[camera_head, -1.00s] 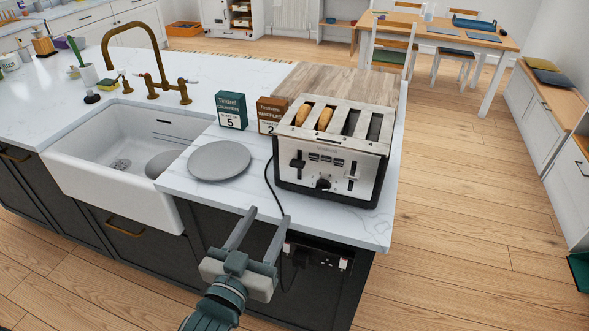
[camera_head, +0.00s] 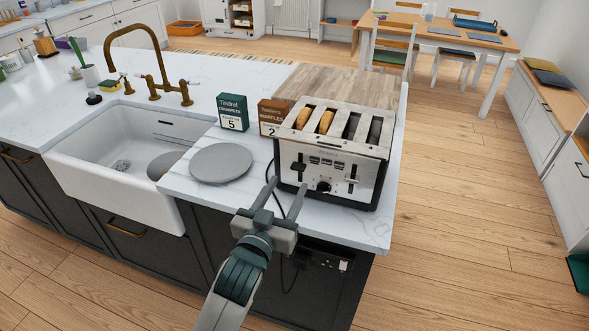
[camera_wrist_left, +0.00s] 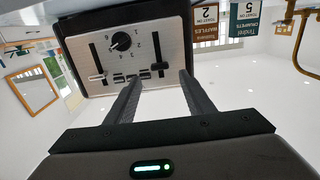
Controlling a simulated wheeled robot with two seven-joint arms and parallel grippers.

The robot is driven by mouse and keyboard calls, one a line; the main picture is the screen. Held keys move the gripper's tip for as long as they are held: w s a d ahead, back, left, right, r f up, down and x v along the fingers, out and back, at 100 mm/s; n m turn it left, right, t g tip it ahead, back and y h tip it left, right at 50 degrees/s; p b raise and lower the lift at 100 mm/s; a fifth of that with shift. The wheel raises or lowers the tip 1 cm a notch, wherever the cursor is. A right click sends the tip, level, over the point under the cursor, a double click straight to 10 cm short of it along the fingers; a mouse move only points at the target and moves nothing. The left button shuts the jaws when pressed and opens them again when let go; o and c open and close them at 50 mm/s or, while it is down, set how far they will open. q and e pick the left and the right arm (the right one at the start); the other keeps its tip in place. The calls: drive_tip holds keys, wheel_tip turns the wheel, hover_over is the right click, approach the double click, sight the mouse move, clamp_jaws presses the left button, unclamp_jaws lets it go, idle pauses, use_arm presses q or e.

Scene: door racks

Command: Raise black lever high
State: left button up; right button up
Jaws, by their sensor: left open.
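A silver and black toaster (camera_head: 331,150) stands on the white counter, its front facing me. A black lever (camera_head: 299,167) is on the left of its front; it shows in the wrist view (camera_wrist_left: 160,67), which sees the toaster upside down. A second, greyer lever (camera_head: 353,181) is on the right of the front, and a dial (camera_head: 323,187) sits low between them. My left gripper (camera_head: 286,184) is open and empty in front of the toaster's lower left; its fingers also show in the wrist view (camera_wrist_left: 160,80), apart to either side below the black lever. My right gripper is not in view.
Bread slices (camera_head: 327,121) show in the two left slots. A grey plate (camera_head: 221,163) lies left of the toaster. A green box (camera_head: 233,112) and a brown box (camera_head: 271,117) stand behind it. A black cord runs over the counter edge. The sink (camera_head: 120,140) is further left.

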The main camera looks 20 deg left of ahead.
sight(297, 169)
use_arm(q)
drive_tip(key=shift+w+d+p, duration=0.1)
drive_tip(key=shift+w+p, duration=0.55)
drive_tip(key=shift+w, duration=2.55)
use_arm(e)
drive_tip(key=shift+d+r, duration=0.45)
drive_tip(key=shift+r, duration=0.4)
